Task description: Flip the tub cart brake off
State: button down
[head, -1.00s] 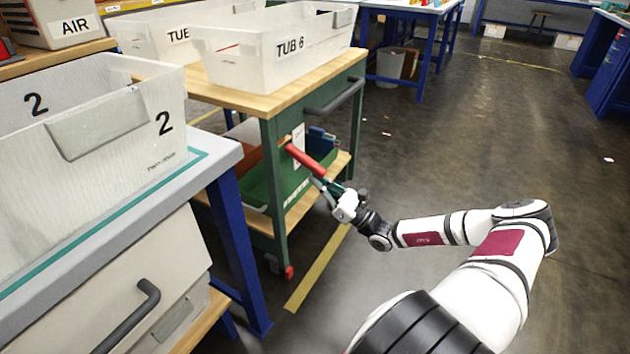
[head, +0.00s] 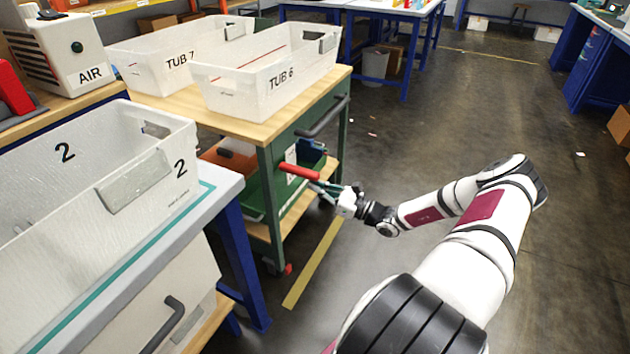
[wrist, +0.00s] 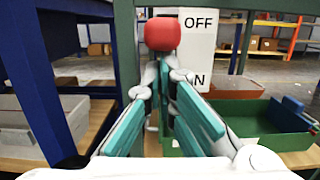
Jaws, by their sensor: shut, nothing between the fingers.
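The tub cart (head: 268,205) has a green frame and a wooden top. Its red brake lever (head: 300,171) sticks out from the near side, tilted slightly down in the head view. In the wrist view the lever's round red end (wrist: 162,34) is beside the OFF word of a white OFF/ON plate (wrist: 197,50). ON stands lower, partly hidden by my finger. My gripper (head: 319,186) is shut and empty, just under the lever's outer end; its tips (wrist: 166,78) show below the red end. I cannot tell whether they touch.
TUB 6 (head: 265,97) and TUB 7 (head: 150,72) stand on the cart top. A green bin (wrist: 238,118) sits on its lower shelf. A grey table (head: 215,185) with a tub marked 2 is at the left.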

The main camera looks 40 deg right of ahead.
aim_at(319, 176)
jog(key=shift+s+r+g+h+p, duration=0.1)
jog(key=shift+r+g+h+p, duration=0.15)
jog(key=shift+r+g+p, duration=1)
jog(key=shift+s+r+g+h+p, duration=0.2)
jog(key=shift+r+p, duration=0.6)
jog(key=shift+p, duration=1.1)
jog(key=shift+w+r+p, duration=0.15)
jog(key=shift+r+p, duration=0.4)
jog(key=shift+p, duration=0.3)
jog(key=shift+r, duration=0.1)
jog(key=shift+d+f+b, duration=0.15)
jog(key=shift+f+b, duration=0.15)
jog(key=shift+f, duration=0.2)
jog(key=f+v, duration=0.2)
jog(key=v, duration=0.9)
jog(key=shift+s+b, duration=0.35)
jog(key=shift+f, duration=0.1)
